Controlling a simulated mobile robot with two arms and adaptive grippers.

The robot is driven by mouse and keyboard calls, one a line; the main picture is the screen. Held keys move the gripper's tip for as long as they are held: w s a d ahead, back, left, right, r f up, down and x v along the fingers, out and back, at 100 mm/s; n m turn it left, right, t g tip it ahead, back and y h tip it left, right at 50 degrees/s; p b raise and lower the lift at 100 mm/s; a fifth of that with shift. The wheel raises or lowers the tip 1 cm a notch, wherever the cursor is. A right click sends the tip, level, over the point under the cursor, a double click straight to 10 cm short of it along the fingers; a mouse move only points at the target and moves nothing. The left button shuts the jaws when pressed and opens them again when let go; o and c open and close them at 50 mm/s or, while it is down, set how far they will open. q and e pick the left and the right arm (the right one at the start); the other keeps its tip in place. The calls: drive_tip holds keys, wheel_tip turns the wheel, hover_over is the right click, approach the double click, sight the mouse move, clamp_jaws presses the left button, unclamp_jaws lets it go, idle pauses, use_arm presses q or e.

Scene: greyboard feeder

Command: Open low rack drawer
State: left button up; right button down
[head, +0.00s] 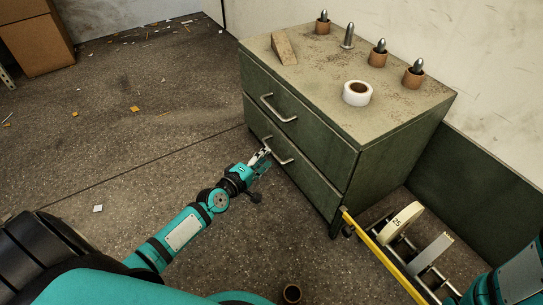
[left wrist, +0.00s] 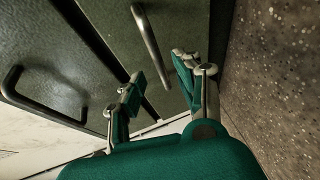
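The low rack (head: 400,130) is a dark green cabinet with two drawers, both looking shut. The lower drawer (head: 310,187) has a metal bar handle (head: 284,159); this handle also shows in the left wrist view (left wrist: 150,42). The upper drawer has a similar handle (head: 278,110). My left gripper (head: 263,154) is at the left part of the lower handle. In the left wrist view, its two fingers (left wrist: 160,80) are apart, with the near end of the handle between them; I cannot tell whether they touch it. My right gripper is not in view.
On the rack's top are a white tape roll (head: 357,93), a wooden wedge (head: 284,48) and several pointed metal pieces, most in brown holders. A yellow-edged frame with discs (head: 402,220) stands at the lower right. Floor left of the rack is mostly clear, with small scraps.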

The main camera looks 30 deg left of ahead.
sight(272, 152)
use_arm(q)
drive_tip(key=shift+b+x, duration=0.7)
drive_tip(key=shift+x, duration=1.65)
clamp_jaws()
